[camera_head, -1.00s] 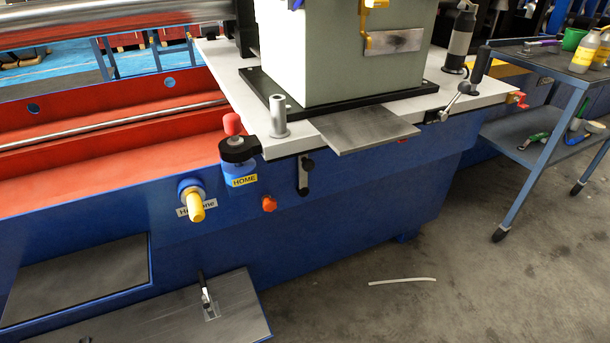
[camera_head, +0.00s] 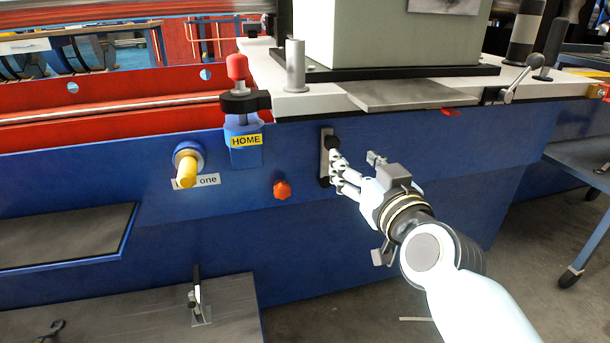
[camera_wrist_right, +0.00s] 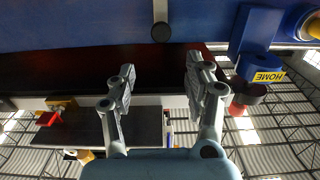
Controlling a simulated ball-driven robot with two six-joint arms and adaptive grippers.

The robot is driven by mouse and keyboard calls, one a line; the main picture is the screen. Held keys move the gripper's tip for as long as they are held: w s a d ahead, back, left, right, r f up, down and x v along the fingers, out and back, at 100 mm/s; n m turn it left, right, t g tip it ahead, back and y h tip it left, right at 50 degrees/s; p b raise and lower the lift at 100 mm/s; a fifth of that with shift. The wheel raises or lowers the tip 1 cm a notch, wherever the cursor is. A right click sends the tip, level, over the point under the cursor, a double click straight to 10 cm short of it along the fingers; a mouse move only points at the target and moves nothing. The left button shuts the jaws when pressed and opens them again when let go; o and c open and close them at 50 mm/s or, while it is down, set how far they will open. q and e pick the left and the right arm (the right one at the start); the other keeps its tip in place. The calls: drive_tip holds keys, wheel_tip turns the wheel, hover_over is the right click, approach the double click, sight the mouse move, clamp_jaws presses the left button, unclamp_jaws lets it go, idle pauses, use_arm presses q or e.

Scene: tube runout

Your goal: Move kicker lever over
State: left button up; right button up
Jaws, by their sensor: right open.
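A small lever with a black knob (camera_head: 331,143) sits on a narrow metal plate on the blue machine front, below the white tabletop; I take it to be the kicker lever. Its knob is near the plate's upper end. In the right wrist view the dark round knob (camera_wrist_right: 161,34) lies ahead of the fingers, between their lines. My right gripper (camera_head: 338,163) is at the plate, its fingers pointing toward the knob and partly covering the plate. The right wrist view shows the fingers (camera_wrist_right: 160,66) spread with nothing between them. Contact with the lever cannot be told. My left gripper is out of view.
Left of the lever are an orange knob (camera_head: 282,190), the blue HOME block (camera_head: 245,155) with a red-topped post, and a yellow plunger (camera_head: 187,172). A metal plate (camera_head: 405,95) overhangs above. Another handle (camera_head: 197,296) stands on the lower panel.

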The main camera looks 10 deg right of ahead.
sight(333, 144)
drive_tip(key=w, duration=0.7)
drive_tip(key=w+f, duration=0.1)
drive_tip(key=w, duration=0.2)
drive_tip(key=shift+w+a, duration=0.2)
drive_tip(key=shift+a, duration=0.1)
drive_tip(key=shift+w, duration=0.6)
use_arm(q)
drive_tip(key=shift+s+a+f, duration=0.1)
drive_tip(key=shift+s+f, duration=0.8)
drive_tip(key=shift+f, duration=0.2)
use_arm(e)
clamp_jaws()
